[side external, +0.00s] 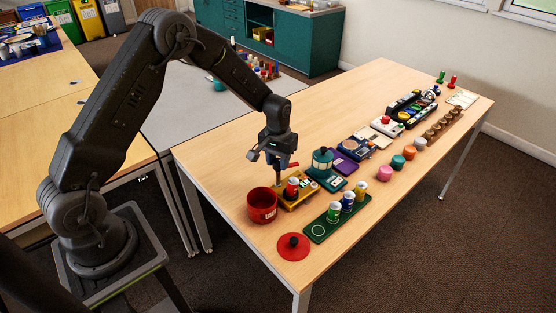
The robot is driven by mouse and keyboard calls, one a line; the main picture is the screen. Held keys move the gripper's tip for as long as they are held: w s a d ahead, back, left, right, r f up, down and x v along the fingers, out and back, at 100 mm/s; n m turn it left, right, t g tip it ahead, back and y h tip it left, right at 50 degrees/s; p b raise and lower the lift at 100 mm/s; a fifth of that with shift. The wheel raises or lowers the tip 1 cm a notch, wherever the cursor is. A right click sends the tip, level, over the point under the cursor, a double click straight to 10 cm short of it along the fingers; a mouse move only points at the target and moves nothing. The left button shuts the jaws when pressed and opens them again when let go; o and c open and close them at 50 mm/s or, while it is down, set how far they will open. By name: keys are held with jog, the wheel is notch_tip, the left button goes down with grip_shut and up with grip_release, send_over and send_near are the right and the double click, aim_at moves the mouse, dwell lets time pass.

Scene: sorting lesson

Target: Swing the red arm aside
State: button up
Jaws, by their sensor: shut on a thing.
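My gripper (281,165) points down over the yellow board (298,201) near the front of the table. A small bit of the red arm (293,165) shows right at its fingertips, and the gripper is shut on it. The rest of the red arm is hidden behind the gripper or too small to make out. Below the gripper, a red can (292,187) stands upright on the yellow board, beside a thin dark upright.
A red pot (262,205) stands just left of the board, and a red lid (293,246) lies in front. A green tray (324,227) holds several small cans. A teal device (322,163) stands close on the right. The front left table corner is mostly clear.

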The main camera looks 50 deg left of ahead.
aim_at(278, 161)
jog(key=n, duration=0.4)
jog(key=shift+n, duration=0.3)
dwell(0.4)
jog(key=o, duration=0.9)
notch_tip(278, 161, up, 14)
jog(key=shift+f, duration=0.1)
